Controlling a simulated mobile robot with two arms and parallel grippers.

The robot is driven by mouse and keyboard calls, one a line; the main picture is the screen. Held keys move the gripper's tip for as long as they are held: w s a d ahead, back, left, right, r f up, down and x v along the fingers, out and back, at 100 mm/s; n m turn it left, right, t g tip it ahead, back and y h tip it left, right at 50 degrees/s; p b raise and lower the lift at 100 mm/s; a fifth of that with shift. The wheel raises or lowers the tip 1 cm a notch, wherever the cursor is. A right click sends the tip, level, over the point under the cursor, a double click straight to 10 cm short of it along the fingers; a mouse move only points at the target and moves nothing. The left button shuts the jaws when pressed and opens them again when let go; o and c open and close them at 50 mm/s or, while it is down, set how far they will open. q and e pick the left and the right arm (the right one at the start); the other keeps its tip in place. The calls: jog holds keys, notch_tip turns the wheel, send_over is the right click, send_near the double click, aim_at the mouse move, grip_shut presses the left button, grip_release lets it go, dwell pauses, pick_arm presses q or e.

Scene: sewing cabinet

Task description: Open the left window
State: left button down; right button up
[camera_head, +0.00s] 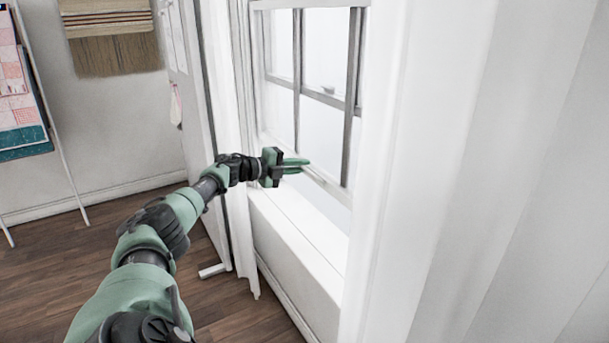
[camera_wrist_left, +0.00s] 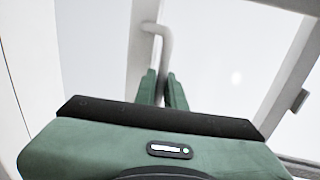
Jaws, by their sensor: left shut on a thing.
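The window (camera_head: 327,134) has a grey-white frame with glass panes and stands between white curtains in the head view. My left gripper (camera_head: 303,164) reaches it from the left, at the bottom rail of the lower sash. In the left wrist view, the green fingers (camera_wrist_left: 162,80) are closed on a pale bent handle (camera_wrist_left: 163,38) on the window. Its gripped end is hidden between the fingers. A bright strip shows below the bottom rail, above the white sill (camera_head: 297,236); I cannot tell exactly how wide the gap is. My right gripper is not in view.
A white curtain (camera_head: 233,130) hangs left of the window and another (camera_head: 450,170) fills the right side. A white panel (camera_head: 195,75) stands behind my left arm. A rack with pink and teal fabric (camera_head: 20,95) is at far left. The wooden floor (camera_head: 50,270) is clear.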

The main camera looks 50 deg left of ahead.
pick_arm(q)
jog(key=shift+r, duration=0.25)
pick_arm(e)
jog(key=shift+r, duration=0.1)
pick_arm(q)
jog(key=c, duration=1.6)
grip_release()
jog(key=shift+c, duration=0.2)
jog(key=shift+o, duration=0.7)
jog(key=shift+f, duration=0.1)
